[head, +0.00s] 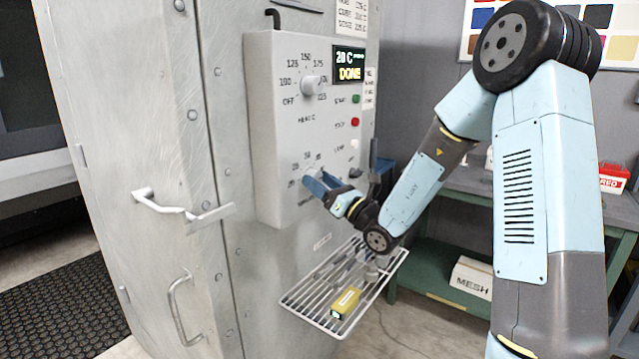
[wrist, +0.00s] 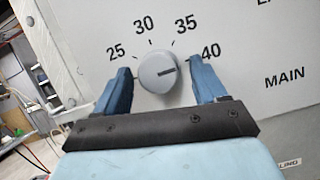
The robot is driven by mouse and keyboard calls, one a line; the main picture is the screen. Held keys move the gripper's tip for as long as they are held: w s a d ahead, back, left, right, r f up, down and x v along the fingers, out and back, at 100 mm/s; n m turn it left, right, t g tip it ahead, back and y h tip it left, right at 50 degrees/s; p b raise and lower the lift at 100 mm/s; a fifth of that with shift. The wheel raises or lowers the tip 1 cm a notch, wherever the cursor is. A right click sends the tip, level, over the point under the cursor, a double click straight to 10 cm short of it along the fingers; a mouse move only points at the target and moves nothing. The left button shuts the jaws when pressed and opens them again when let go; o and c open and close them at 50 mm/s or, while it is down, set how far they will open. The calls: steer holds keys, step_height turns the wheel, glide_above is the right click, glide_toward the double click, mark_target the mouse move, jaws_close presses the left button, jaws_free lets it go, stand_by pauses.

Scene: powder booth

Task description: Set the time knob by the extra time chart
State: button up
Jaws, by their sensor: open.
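The time knob (wrist: 158,75) is a round grey knob on the panel, with 25, 30, 35 and 40 in view around it. Its dark pointer line aims right and slightly up, roughly at the 40. My gripper (wrist: 160,66) is open, with one blue finger on each side of the knob; I cannot tell whether either touches. In the head view my gripper (head: 318,184) is at the lower dial and hides its knob. A small paper chart (head: 369,88) is on the right side of the control box; its text is too small to read surely.
The control box (head: 272,130) has an upper heat knob (head: 311,85), a display (head: 349,65) reading 20 C and DONE, and green, red and white buttons. A larger printed sheet (head: 352,18) is above. A wire shelf (head: 300,297) below holds a yellow device (head: 346,302).

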steer(key=v, duration=1.3)
steer(key=shift+s+d, duration=0.2)
steer(key=shift+d, duration=0.05)
steer(key=shift+a+f, duration=0.1)
steer(key=s+a+r+n+g+h, duration=0.1)
steer(key=s+a+n+g+h, duration=0.2)
steer(key=s+n+g, duration=0.6)
steer(key=s+a+r+n+g+h, duration=0.2)
steer(key=s+a+n+g, duration=0.2)
steer(key=s+n+g, duration=0.5)
steer(key=s+d+r+n+t+h, duration=0.3)
steer(key=s+d+n+t+h, duration=0.1)
steer(key=d, duration=0.5)
steer(key=s+d+r+n+t+h, duration=0.3)
steer(key=d+r+n+t+h, duration=0.1)
steer(key=d+h, duration=0.4)
steer(key=shift+s+d+n+t, duration=0.4)
steer(key=shift+n+t, duration=0.2)
steer(key=shift+n, duration=0.5)
